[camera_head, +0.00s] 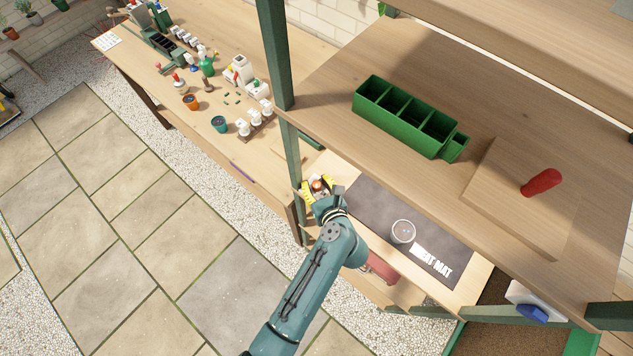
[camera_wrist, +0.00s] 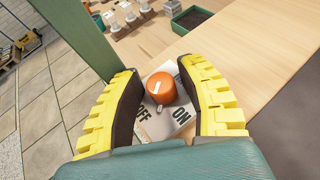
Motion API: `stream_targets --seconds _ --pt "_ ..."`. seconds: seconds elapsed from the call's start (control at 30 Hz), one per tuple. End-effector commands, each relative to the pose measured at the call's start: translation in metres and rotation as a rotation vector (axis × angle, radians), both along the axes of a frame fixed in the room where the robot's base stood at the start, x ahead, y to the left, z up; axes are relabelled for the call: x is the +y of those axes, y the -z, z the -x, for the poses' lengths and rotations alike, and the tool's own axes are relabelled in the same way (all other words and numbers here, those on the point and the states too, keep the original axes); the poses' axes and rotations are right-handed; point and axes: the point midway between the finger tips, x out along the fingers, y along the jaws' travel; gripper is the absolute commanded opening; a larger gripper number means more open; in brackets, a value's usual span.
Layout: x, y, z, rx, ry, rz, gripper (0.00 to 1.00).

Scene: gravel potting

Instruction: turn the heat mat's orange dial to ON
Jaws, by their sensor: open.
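The orange dial (camera_wrist: 162,85) sits on a pale panel (camera_wrist: 188,107) printed with OFF at the left and ON at the right. A white mark shows on the dial's face, nearer the OFF side; its exact direction is hard to tell. My gripper (camera_wrist: 158,84) is open, with its yellow, dark-padded fingers on either side of the dial and visible gaps between. In the head view, my gripper (camera_head: 318,187) is over the orange dial (camera_head: 317,184), which is partly hidden. The dark heat mat (camera_head: 365,200) lies on the lower shelf, right of my gripper.
A round clear dish (camera_head: 403,231) stands on the mat. A green shelf post (camera_wrist: 75,35) rises close to my left finger. An upper shelf (camera_head: 330,100) overhangs the mat and bears a green divided tray (camera_head: 408,117) and a red-handled item (camera_head: 541,183).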

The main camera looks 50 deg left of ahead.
Motion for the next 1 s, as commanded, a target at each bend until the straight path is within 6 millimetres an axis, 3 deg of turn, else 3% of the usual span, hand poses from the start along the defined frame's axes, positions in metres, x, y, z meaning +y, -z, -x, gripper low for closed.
stream_targets --seconds 0.1,0.3,0.67,1.0 --pt "-0.0003 -0.0002 0.0001 0.0 0.0 0.0 0.36" --pt "-0.0005 -0.0002 0.0002 0.0 0.0 0.0 0.0" --pt "-0.0011 0.0001 -0.0008 0.0 -0.038 0.0 0.0" --pt "-0.0013 0.002 -0.0021 0.0 -0.252 0.0 0.0"
